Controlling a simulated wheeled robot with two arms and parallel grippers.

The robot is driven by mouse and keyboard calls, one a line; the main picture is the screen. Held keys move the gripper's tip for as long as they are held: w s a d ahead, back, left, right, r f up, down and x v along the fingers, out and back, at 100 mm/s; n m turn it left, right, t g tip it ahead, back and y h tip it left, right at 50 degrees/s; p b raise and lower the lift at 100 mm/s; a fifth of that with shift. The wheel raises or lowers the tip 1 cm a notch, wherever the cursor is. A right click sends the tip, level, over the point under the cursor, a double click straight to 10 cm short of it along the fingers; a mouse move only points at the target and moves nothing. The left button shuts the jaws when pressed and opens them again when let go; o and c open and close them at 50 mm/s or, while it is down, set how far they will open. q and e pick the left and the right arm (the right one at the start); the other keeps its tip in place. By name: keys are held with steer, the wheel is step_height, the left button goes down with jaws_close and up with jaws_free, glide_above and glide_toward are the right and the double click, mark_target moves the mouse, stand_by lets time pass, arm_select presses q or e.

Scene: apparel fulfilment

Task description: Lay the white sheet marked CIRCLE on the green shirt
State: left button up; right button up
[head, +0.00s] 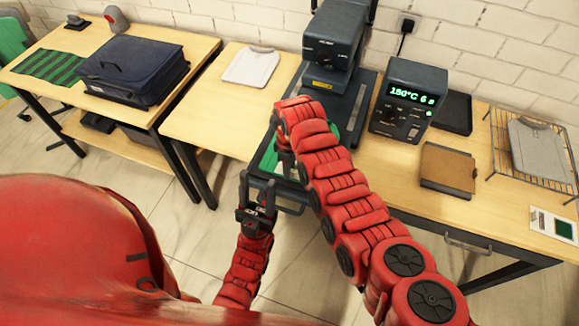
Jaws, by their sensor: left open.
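Part of the green shirt (268,157) shows on the lower plate of the heat press (331,45); my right arm covers much of it. My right gripper (284,160) is at the shirt, mostly hidden by its own arm, so its fingers cannot be made out. A small pale patch shows beside it, but I cannot tell whether this is the white sheet marked CIRCLE; no such marking is readable. My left gripper (257,188) is open and empty, pointing up in front of the table edge, near the shirt's front.
A control box (404,98) reads 150°C. Right of it are a brown pad (448,168), a wire rack (498,150) with a grey shirt (538,150), and a card (553,225). A white shirt (250,66) lies left of the press. A dark case (133,68) stands on the left table.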

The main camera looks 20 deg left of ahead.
steer(key=shift+r, duration=0.1)
steer(key=shift+r, duration=0.2)
step_height(320, 180, up, 4)
steer(key=shift+w+f+b, duration=0.1)
steer(key=shift+b, duration=1.05)
step_height(320, 180, up, 13)
steer(key=shift+b, duration=0.3)
